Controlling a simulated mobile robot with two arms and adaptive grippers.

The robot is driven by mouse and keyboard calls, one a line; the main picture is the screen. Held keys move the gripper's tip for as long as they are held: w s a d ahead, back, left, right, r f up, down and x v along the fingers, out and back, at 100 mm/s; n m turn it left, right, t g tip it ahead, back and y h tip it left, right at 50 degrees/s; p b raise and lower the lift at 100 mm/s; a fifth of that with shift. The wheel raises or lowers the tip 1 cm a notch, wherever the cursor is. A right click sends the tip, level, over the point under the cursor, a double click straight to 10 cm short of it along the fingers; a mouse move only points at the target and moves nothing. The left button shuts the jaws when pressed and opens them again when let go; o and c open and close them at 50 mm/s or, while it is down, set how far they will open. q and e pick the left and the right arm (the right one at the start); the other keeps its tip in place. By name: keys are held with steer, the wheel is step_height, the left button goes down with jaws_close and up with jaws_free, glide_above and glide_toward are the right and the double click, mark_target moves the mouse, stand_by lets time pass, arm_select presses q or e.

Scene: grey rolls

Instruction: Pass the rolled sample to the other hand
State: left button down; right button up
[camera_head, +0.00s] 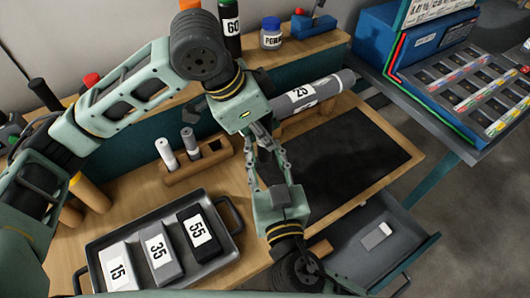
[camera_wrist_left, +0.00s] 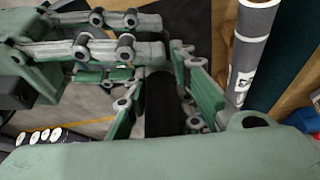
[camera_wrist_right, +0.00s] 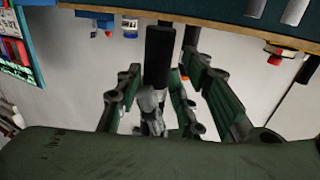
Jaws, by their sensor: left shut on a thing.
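The dark rolled sample (camera_wrist_left: 163,105) lies between the pads of my left gripper (camera_wrist_left: 170,100), which is shut on it. It also shows in the right wrist view (camera_wrist_right: 159,58), as a black cylinder in front of my right gripper (camera_wrist_right: 165,105). The right fingers look spread, with the roll between or just beyond them; whether they touch it is not clear. In the head view my left gripper (camera_head: 256,140) points down and my right gripper (camera_head: 277,175) faces it from below, the fingers close together. The roll is mostly hidden there.
A tray (camera_head: 95,246) holds boxes marked 15, 35 and 55. A large grey roll (camera_head: 338,83) lies behind a dark mat (camera_head: 345,150). An open drawer (camera_head: 350,262) is at the lower right.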

steer(key=c, duration=0.7)
arm_select(q)
steer(key=c, duration=1.4)
jaws_free()
steer(key=shift+c, duration=0.2)
arm_select(e)
steer(key=shift+a, duration=0.1)
jaws_close()
